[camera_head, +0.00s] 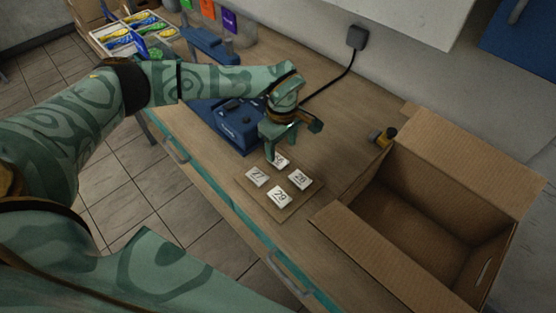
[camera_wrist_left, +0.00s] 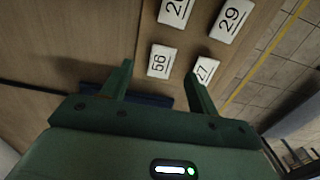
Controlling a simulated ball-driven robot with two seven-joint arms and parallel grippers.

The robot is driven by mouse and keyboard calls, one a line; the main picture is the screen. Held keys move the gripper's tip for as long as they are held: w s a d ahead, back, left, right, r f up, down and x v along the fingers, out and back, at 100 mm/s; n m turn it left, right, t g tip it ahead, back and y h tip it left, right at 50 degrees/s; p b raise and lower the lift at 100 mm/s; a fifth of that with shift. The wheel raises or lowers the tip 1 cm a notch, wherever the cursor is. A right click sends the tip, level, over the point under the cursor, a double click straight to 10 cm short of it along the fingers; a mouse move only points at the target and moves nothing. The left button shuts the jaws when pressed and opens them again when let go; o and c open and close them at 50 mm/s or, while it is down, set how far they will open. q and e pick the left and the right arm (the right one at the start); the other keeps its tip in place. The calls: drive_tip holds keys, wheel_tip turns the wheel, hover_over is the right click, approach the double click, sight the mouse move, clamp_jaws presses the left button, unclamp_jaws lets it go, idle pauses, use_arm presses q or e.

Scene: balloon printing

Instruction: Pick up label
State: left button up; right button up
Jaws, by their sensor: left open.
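Several small white number labels lie on a thin brown board (camera_head: 278,179) on the worktop. In the head view I see label 27 (camera_head: 257,176), label 29 (camera_head: 280,196), a label reading about 20 (camera_head: 299,180) and a label (camera_head: 280,162) partly hidden by my gripper. My left gripper (camera_head: 277,151) points down over that last label. In the left wrist view its open fingers (camera_wrist_left: 159,82) frame label 56 (camera_wrist_left: 160,61), with nothing between them. Label 27 (camera_wrist_left: 204,70) is close by the right finger. Label 29 (camera_wrist_left: 231,20) lies farther off. My right gripper is not in view.
A blue machine (camera_head: 235,126) stands just behind my left gripper. A large open cardboard box (camera_head: 480,180) is at right, with a yellow-and-black item (camera_head: 382,138) beside it. A divided tray of colourful packs (camera_head: 117,38) is at the far left. Worktop between board and box is clear.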

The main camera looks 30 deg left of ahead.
sight(280, 161)
use_arm(q)
drive_tip(key=shift+s+a+f+b, duration=0.1)
drive_tip(key=shift+f+b, duration=0.1)
drive_tip(key=shift+f, duration=0.95)
drive_tip(key=shift+a+f+b, duration=0.1)
drive_tip(key=shift+f+b, duration=0.05)
drive_tip(key=shift+f, duration=1)
drive_tip(key=shift+f, duration=0.25)
drive_tip(key=c, duration=1.1)
